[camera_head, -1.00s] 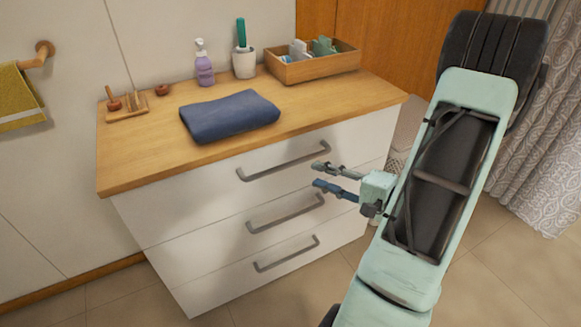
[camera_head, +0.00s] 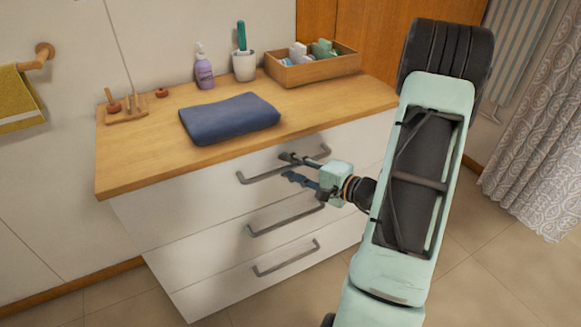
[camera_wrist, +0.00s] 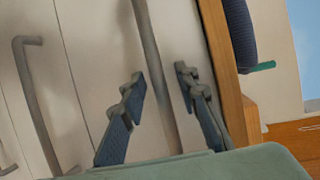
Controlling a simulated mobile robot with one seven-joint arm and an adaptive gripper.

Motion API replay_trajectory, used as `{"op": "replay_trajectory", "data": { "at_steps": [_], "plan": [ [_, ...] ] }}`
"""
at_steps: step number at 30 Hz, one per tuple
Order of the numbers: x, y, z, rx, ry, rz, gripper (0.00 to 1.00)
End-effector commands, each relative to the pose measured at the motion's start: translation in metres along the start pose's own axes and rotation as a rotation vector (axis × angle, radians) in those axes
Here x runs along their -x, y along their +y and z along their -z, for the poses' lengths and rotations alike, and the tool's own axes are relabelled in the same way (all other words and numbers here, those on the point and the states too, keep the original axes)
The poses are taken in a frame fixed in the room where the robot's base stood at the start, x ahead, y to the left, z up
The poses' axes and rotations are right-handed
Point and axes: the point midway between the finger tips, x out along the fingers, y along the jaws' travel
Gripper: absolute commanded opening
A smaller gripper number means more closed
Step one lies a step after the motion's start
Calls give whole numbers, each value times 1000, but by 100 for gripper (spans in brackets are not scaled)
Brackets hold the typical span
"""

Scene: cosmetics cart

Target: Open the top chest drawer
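The white chest has a top drawer (camera_head: 190,200) with a long grey bar handle (camera_head: 255,178); the drawer is closed. My gripper (camera_head: 288,167) is open in front of the top drawer, its fingertips close to the right half of the handle. In the wrist view my gripper (camera_wrist: 160,82) has its two fingers apart, with the top drawer's handle (camera_wrist: 152,60) running between them in the picture. I cannot tell whether the fingers touch the handle. The middle drawer's handle (camera_wrist: 38,100) shows at the left of the wrist view.
The wooden chest top (camera_head: 150,165) overhangs just above the top drawer. It carries a folded blue towel (camera_head: 230,117), a purple bottle (camera_head: 204,72), a cup (camera_head: 244,65) and a wooden box (camera_head: 312,70). The lower drawers' handles (camera_head: 287,258) stick out below.

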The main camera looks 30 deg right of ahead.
Motion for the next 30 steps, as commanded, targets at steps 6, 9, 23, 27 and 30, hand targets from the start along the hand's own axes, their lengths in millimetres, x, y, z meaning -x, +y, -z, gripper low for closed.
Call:
{"op": "replay_trajectory", "data": {
  "at_steps": [6,9,23,27,30],
  "plan": [
    [0,0,0,0,0,0,16],
    [0,0,0,0,0,0,6],
    [1,0,0,1,0,0,0],
    [2,0,2,1,1,0,0],
    [6,1,6,1,2,0,0]
  ]
}}
